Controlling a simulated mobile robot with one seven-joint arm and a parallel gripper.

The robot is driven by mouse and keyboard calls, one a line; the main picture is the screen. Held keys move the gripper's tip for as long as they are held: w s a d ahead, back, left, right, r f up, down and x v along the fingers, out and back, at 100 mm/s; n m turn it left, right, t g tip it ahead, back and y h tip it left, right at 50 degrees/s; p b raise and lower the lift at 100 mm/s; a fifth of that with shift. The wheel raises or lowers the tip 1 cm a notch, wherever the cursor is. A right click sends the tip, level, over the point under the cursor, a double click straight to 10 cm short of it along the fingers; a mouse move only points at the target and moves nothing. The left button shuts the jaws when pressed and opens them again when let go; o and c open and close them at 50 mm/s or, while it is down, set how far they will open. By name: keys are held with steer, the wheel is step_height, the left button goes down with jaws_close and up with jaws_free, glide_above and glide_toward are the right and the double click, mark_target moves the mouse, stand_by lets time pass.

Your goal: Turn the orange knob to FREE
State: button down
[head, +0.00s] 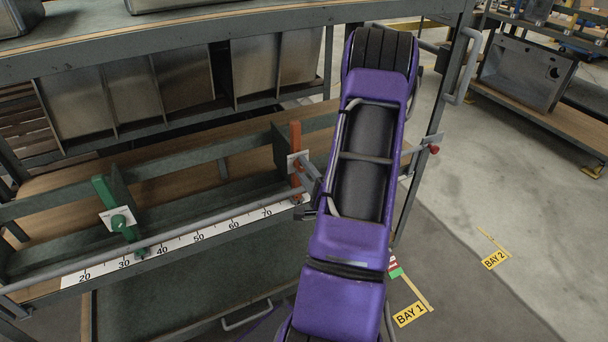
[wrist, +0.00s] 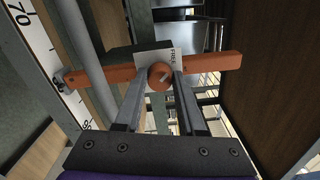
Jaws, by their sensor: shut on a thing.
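The orange knob (wrist: 159,78) is round with a pale slanted mark on its face. It sits on an upright orange stop bar, which also shows in the head view (head: 296,138). A white plate (wrist: 172,58) behind the knob reads FREE along one side; its other lettering is hidden. My gripper (wrist: 160,82) is shut on the knob, with one finger on each side. In the head view my gripper (head: 303,168) reaches in from the right and covers the knob. Whether the mark points exactly at FREE I cannot tell.
A green stop bar with a green knob (head: 118,222) stands farther left on the same rail (head: 200,225). A numbered scale (head: 182,243) runs along the front edge. Open floor lies to the right.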

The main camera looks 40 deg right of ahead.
steer(key=shift+n, duration=0.3)
steer(key=c, duration=0.5)
jaws_free()
steer(key=p+v, duration=0.3)
steer(key=v, duration=1.4)
steer(key=shift+s, duration=0.25)
steer(key=shift+r, duration=0.1)
